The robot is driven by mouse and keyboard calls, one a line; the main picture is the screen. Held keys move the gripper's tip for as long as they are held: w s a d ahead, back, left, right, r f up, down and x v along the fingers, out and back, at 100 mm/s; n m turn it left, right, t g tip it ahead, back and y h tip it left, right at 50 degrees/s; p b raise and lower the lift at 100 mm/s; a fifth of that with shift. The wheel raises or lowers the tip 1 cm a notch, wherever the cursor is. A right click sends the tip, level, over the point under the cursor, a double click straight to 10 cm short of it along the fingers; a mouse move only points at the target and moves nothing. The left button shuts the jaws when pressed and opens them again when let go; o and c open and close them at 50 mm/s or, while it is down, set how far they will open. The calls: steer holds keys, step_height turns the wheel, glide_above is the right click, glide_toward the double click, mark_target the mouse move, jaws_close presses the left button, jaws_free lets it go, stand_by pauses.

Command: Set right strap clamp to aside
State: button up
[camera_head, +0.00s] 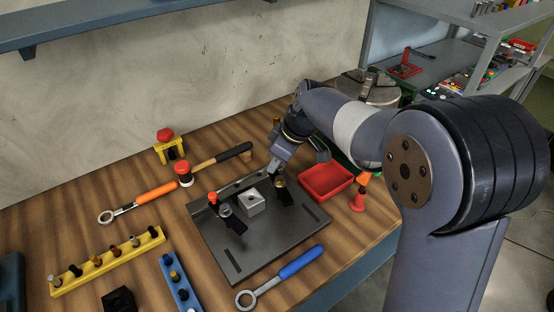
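The dark fixture plate (268,246) lies on the wooden bench top. A small grey metal block (252,206) sits at its middle. The right strap clamp (285,196) is a black strap with a brass-coloured knob, just right of the block. The left strap clamp (232,222) is on the block's other side. My gripper (273,171) points down just behind and above the right strap clamp. Its fingertips are small and dark here, so I cannot tell whether they touch the clamp or are open or shut.
A red tray (327,181) and a red-orange clamp tool (360,192) stand to the right. An orange-handled wrench (148,197), a hammer (221,158) and a blue-handled wrench (291,268) lie around the plate. A yellow peg rack (107,262) is at left.

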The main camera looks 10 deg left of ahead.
steer(key=o, duration=0.4)
steer(key=shift+r, duration=0.15)
steer(key=w+v, duration=0.1)
steer(key=v, duration=0.9)
steer(key=shift+s+r, duration=0.25)
steer(key=shift+s, duration=0.2)
steer(key=shift+d, duration=0.15)
steer(key=x, duration=1.1)
steer(key=shift+s, duration=0.1)
steer(key=shift+d+r, duration=0.1)
